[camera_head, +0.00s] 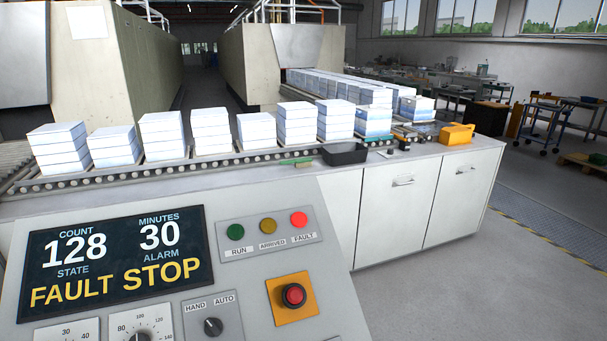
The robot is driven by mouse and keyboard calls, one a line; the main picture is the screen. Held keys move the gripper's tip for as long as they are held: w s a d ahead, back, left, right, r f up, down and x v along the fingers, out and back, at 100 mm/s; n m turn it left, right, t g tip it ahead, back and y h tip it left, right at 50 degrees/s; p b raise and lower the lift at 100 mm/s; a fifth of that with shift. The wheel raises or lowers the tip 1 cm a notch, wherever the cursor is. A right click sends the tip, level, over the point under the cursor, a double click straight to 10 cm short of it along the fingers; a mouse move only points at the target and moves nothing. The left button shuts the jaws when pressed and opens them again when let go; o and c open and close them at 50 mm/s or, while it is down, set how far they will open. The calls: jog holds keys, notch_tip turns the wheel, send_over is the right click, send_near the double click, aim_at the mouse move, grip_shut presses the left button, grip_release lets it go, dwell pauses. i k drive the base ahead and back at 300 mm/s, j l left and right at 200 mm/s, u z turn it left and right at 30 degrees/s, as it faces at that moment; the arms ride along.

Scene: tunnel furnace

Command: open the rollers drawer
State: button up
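A pale cabinet stands under the roller conveyor's bench on the right. It has a left front panel (392,220) with a small handle (403,181) near its top. Beside it is a right front panel (460,205) with another handle (465,170). Both panels look shut. I can read no label on them, so I cannot tell which one is the rollers drawer. My gripper is not in view.
A control console (250,275) showing FAULT STOP fills the front left. A black tray (344,153) and an orange box (456,134) lie on the bench top. White stacks (296,123) stand along the conveyor (110,178). The floor (450,290) before the cabinet is clear.

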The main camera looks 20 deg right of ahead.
aim_at(396, 199)
jog(key=i+l+z, duration=0.5)
jog(key=i+z, duration=0.2)
jog(key=i+l+z, duration=0.1)
jog(key=i+z, duration=0.25)
jog(key=i+l, duration=0.1)
jog(key=i, duration=0.65)
jog(key=i+l+u, duration=0.1)
jog(key=i, duration=0.65)
jog(key=i+l+u, duration=0.25)
jog(key=i+u, duration=0.25)
jog(key=i+l+u, duration=0.5)
jog(key=i, duration=0.15)
